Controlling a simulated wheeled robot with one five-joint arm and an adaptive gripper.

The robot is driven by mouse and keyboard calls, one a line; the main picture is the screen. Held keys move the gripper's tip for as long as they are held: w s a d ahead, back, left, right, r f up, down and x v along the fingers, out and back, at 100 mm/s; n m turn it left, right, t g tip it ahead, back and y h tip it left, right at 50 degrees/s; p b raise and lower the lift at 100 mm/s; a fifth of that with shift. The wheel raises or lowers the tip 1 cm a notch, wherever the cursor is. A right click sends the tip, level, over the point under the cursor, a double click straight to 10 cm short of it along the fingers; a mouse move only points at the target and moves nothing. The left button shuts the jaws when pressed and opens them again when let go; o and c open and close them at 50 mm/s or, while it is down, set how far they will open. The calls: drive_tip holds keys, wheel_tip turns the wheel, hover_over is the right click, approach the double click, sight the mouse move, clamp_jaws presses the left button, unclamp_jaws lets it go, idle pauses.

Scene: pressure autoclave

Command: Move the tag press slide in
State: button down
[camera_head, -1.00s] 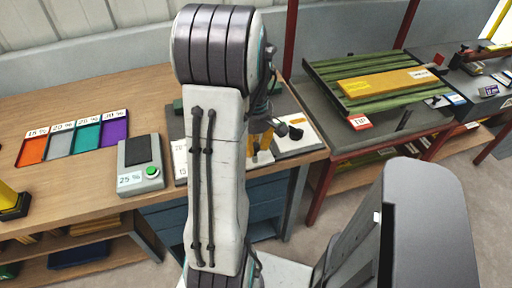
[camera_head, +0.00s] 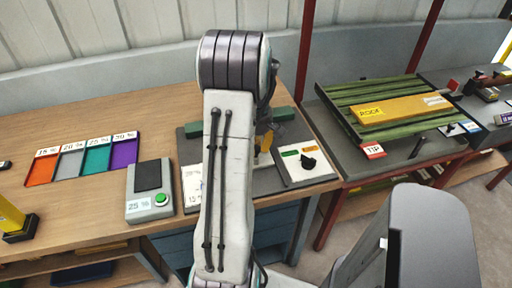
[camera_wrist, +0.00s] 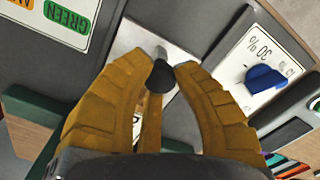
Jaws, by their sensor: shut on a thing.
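In the wrist view, my gripper (camera_wrist: 168,66) has its yellow fingers closed around the black knob (camera_wrist: 161,77) of the tag press slide. A short grey rod end shows just beyond the knob. A pale plate (camera_wrist: 127,40) lies beneath, and a narrow yellow strip shows between the fingers. In the head view, my arm hides most of the press, and only a bit of my yellow gripper (camera_head: 265,148) shows at its right side. I cannot tell how far in the slide sits.
A white panel (camera_head: 292,176) with a black switch and green and orange labels stands right of my gripper. A blue dial (camera_wrist: 265,78) marked 30 % is close by in the wrist view. A grey box (camera_head: 149,205) with a green button and coloured trays (camera_head: 70,166) stand left.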

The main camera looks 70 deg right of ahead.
drive_tip(key=shift+d, duration=0.15)
drive_tip(key=c, duration=1.3)
unclamp_jaws()
drive_tip(key=shift+w+d+f, duration=0.1)
drive_tip(key=shift+w, duration=0.05)
drive_tip(key=o, duration=0.4)
drive_tip(key=shift+c, duration=0.2)
wheel_tip(320, 180, up, 12)
